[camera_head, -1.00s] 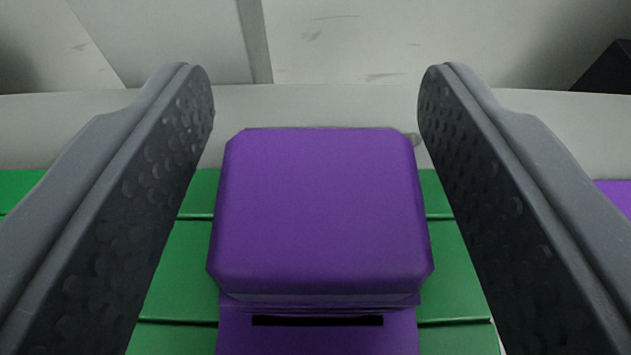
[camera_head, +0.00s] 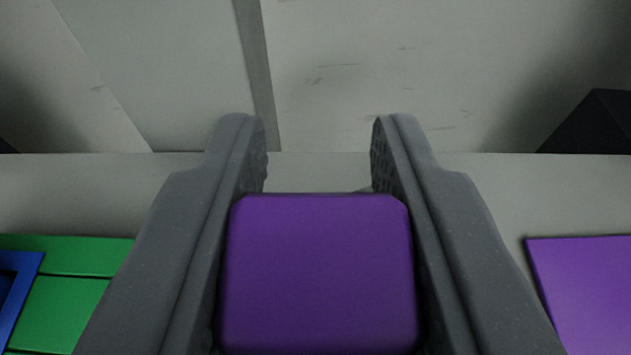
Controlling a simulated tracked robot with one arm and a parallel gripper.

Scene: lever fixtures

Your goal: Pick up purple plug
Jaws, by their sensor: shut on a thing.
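The purple plug (camera_head: 318,275) is a block with rounded edges at the lower middle of the view. My gripper (camera_head: 318,150) is shut on it, with one dark grey finger against its left side and one against its right side. The fingertips reach past the far edge of the plug. The lower part of the plug and what lies under it are hidden.
A green slatted surface (camera_head: 75,290) lies at the lower left, with a blue edge (camera_head: 18,290) beside it. A flat purple panel (camera_head: 590,285) is at the lower right. A pale ledge (camera_head: 90,195) runs behind, and a black object (camera_head: 595,125) stands at the right.

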